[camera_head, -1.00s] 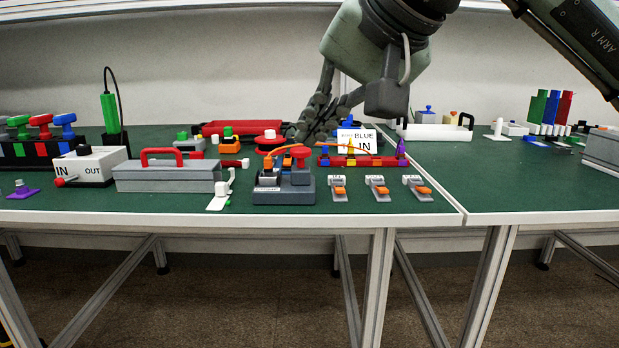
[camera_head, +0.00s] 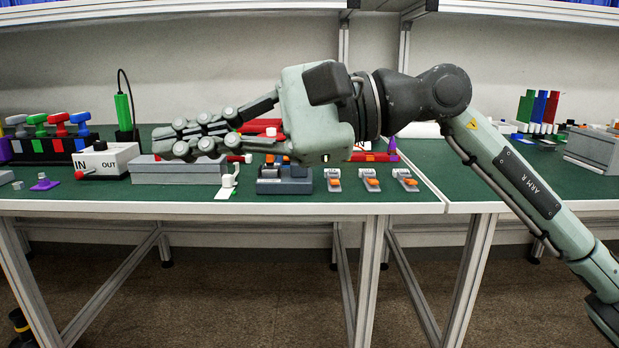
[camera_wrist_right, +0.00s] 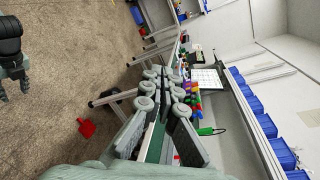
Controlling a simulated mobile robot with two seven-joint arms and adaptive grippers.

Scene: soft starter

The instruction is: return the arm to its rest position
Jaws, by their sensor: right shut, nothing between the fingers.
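My right arm (camera_head: 520,185) comes in from the right edge of the head view and bends left across the front of the table. My right gripper (camera_head: 165,143) points left, in front of and above the table items, with its fingers shut and empty. It hides part of the grey box and the items behind it. In the right wrist view the shut fingers (camera_wrist_right: 155,88) point away from the camera, with the table edge and floor beyond. My left gripper does not show in the head view.
A green table (camera_head: 480,185) carries a white IN/OUT box (camera_head: 108,160), a grey box (camera_head: 175,173), a dark block (camera_head: 285,184) and several orange switches (camera_head: 370,181). Red, green and blue handles (camera_head: 57,125) stand at the left. Open floor (camera_head: 270,290) lies below the table.

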